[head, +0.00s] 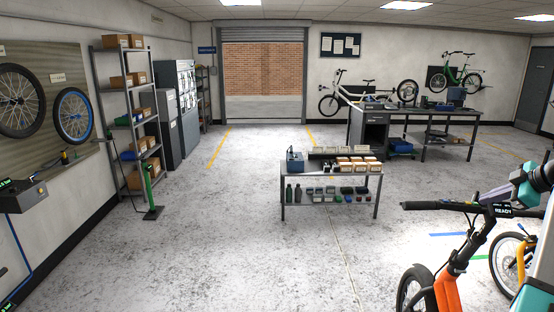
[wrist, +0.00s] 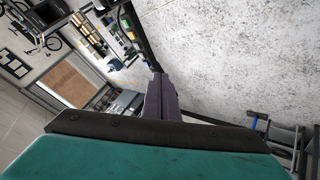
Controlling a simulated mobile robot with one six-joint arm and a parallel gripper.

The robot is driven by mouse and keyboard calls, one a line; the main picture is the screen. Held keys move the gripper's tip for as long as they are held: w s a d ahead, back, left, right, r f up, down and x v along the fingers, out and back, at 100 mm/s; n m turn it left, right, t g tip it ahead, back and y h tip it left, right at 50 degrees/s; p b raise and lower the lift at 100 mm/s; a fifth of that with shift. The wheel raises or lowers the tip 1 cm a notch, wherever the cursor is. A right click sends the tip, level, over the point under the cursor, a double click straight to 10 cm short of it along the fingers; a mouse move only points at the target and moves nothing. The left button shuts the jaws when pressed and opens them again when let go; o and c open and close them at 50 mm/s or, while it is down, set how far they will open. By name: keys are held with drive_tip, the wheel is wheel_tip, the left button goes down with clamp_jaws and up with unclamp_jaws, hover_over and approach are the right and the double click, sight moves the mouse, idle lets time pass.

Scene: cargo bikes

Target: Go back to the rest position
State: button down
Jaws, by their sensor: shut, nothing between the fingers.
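My gripper (head: 482,195) shows at the right edge of the head view, with a teal body and grey-purple fingers pointing left. It is above the handlebar (head: 455,206) of an orange cargo bike (head: 447,290), whose small display reads READY. I cannot tell whether they touch. In the wrist view my gripper (wrist: 158,78) has its fingers together with nothing between them. Part of the arm is cut off by the frame.
A low cart (head: 331,178) with boxes and bottles stands mid-floor. A wheel with a yellow fork (head: 521,258) is at the right. A green floor pump (head: 149,190) and shelving (head: 124,110) line the left. The floor between is clear.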

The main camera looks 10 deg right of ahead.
drive_tip(key=w+a+f+n+g+y, duration=0.1)
drive_tip(key=w+a+f+g+y, duration=0.1)
drive_tip(key=w+a+f, duration=0.55)
drive_tip(key=w+a+f+n+g+y, duration=0.1)
drive_tip(key=w+a+f, duration=0.2)
drive_tip(key=a+f, duration=0.8)
drive_tip(key=s+a+f+g+y, duration=0.1)
drive_tip(key=s+a+f+g, duration=0.1)
drive_tip(key=a+f, duration=1)
drive_tip(key=s+a+f+g+y, duration=0.1)
drive_tip(key=s+a+f+g, duration=0.2)
drive_tip(key=a+f, duration=0.95)
drive_tip(key=s+a+f+m+g+h, duration=0.1)
drive_tip(key=s+a+f+g, duration=0.1)
drive_tip(key=s+a+f, duration=0.6)
drive_tip(key=s+a+f+g+h, duration=0.1)
drive_tip(key=s+a+f+g, duration=0.3)
drive_tip(key=s+f, duration=0.8)
drive_tip(key=s+a+f+m+h, duration=0.1)
drive_tip(key=s+a+f, duration=0.15)
drive_tip(key=s, duration=0.45)
drive_tip(key=s+a+f+m+h, duration=0.1)
drive_tip(key=s+f+m, duration=0.1)
drive_tip(key=s+f, duration=0.3)
drive_tip(key=s+d+m+g+h, duration=0.1)
drive_tip(key=s+d+m+h, duration=0.2)
drive_tip(key=s+m, duration=0.5)
drive_tip(key=shift+s+d+f, duration=0.15)
drive_tip(key=shift+s+d, duration=0.4)
drive_tip(key=shift+d, duration=0.3)
